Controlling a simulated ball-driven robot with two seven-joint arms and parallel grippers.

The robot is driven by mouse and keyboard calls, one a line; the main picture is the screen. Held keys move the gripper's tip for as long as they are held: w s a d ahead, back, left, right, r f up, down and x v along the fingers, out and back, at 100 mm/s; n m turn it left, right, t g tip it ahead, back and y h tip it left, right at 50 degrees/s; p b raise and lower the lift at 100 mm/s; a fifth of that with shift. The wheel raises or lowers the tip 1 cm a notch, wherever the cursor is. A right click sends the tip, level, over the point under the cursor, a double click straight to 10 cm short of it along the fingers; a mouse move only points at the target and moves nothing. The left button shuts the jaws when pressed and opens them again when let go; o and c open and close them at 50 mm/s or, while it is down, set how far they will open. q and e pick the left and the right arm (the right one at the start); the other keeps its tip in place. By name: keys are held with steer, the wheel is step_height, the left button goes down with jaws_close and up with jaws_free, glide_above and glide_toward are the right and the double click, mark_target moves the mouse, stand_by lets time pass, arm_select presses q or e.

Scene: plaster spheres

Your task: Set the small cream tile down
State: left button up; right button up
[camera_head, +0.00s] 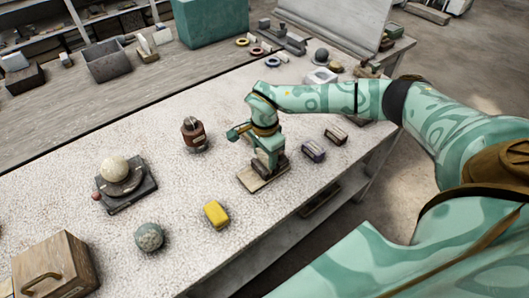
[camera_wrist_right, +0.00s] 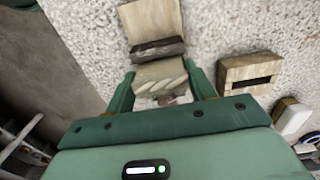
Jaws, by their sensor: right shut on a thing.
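My right gripper (camera_head: 268,168) reaches down over the speckled white table and is shut on a small cream tile. In the right wrist view, the cream tile (camera_wrist_right: 160,74) sits between the two fingers (camera_wrist_right: 162,90), with slanted ridges on its near side. Just past it are a dark brown block (camera_wrist_right: 158,49) and a pale wooden slab (camera_wrist_right: 152,18). In the head view, the slab (camera_head: 251,183) lies below the gripper, and the gripper mostly hides the tile. I cannot tell whether the tile touches anything beneath it. My left gripper is out of view.
A brown jar-like object (camera_head: 194,133) stands left of the gripper, a yellow block (camera_head: 215,213) nearer the front. Two small blocks (camera_head: 313,150) (camera_head: 336,134) lie to the right. A pale sphere (camera_head: 114,168) rests on a dark stand; a grey-green sphere (camera_head: 149,237) sits nearer. Speckled table lies clear between them.

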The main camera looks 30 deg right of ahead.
steer(key=shift+f, duration=0.4)
steer(key=o, duration=1.1)
steer(key=shift+r, duration=0.1)
steer(key=shift+r+p, duration=1.7)
steer(key=shift+r, duration=0.25)
steer(key=shift+f, duration=0.1)
